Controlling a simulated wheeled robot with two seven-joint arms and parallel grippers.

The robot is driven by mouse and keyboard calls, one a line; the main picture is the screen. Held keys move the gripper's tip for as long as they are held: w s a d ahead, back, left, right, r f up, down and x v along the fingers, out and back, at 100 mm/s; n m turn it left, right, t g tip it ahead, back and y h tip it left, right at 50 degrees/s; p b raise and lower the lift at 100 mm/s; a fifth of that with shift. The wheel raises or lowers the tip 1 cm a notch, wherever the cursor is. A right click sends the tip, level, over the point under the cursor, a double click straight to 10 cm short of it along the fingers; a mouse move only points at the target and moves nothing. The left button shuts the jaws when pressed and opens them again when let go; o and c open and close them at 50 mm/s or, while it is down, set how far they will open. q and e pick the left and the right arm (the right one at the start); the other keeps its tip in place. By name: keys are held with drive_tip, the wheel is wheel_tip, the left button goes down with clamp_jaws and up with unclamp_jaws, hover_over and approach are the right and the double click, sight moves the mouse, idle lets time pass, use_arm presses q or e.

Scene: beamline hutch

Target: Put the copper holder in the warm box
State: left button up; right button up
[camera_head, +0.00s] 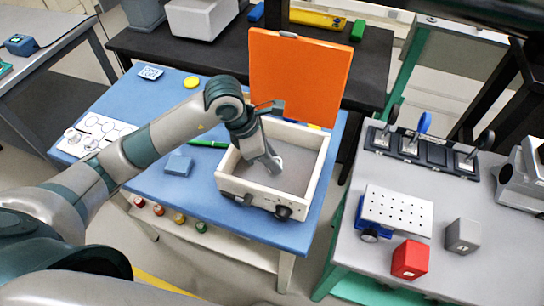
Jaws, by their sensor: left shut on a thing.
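The warm box (229,184) is a cream open-topped box with dark knobs on its front, on the blue table top. Its orange lid (300,78) stands open at the back. My left gripper (272,163) reaches down inside the box, near its left side. It is shut on a small round piece at its fingertips, which I take to be the copper holder (277,164). The piece looks greyish and is partly hidden by the fingers, and I cannot tell whether it touches the box floor. My right gripper is not in view.
A blue block (178,165) and a green pen (207,144) lie left of the box. The right table holds a black rack (425,157), a perforated plate (398,210), a red cube (410,259) and a grey cube (463,236). A gap separates the two tables.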

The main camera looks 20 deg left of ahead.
use_arm(q)
drive_tip(key=shift+f, duration=0.1)
drive_tip(key=shift+f, duration=0.1)
drive_tip(key=o, duration=1.1)
